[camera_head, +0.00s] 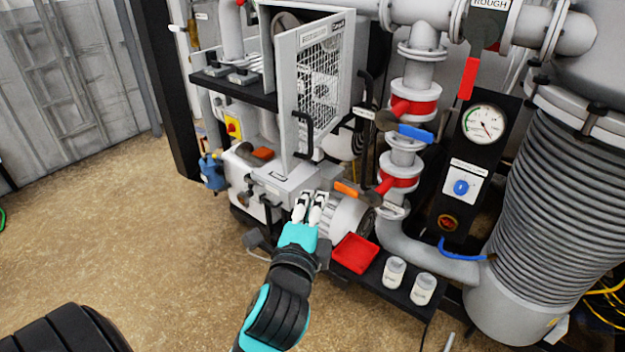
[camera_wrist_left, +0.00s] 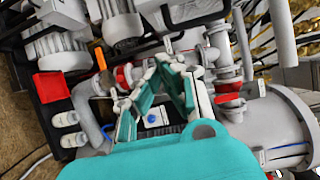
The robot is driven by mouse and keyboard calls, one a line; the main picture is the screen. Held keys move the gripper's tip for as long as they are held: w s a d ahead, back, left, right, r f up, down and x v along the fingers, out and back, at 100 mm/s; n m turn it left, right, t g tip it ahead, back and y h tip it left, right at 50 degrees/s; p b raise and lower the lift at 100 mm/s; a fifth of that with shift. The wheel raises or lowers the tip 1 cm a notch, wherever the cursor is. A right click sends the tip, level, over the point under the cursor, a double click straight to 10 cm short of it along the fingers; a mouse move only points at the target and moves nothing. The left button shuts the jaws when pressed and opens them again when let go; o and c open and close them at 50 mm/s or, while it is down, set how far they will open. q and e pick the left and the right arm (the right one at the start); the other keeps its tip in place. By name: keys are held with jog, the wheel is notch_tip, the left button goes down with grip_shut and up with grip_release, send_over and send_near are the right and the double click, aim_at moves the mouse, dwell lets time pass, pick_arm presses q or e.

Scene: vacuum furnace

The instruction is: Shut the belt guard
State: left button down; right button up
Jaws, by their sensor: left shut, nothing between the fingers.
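The belt guard (camera_head: 298,88) is a light grey hinged panel with a wire mesh face in the head view. It stands swung out from the machine, open, with a black bar handle (camera_head: 303,133) low on its near edge. My left gripper (camera_head: 311,198) is shut and empty. It is below the handle, in front of the grey motor (camera_head: 347,215), and apart from the guard. In the left wrist view the teal fingers of the left gripper (camera_wrist_left: 172,62) show over the pipework. I cannot make out the guard clearly there. My right gripper is not in view.
A red tray (camera_head: 355,253) and two white jars (camera_head: 394,272) sit on a black shelf right of my left gripper. Pipes with a blue valve lever (camera_head: 416,133) and an orange lever (camera_head: 346,189) stand right of the guard.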

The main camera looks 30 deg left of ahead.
pick_arm(q)
jog(key=w+a+p, duration=0.1)
jog(key=w+a, duration=0.5)
jog(key=w, duration=0.1)
jog(key=shift+w+a, duration=0.2)
jog(key=shift+a, duration=0.15)
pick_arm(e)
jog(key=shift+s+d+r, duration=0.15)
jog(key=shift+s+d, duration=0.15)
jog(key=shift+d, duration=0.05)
pick_arm(q)
jog(key=shift+p, duration=0.3)
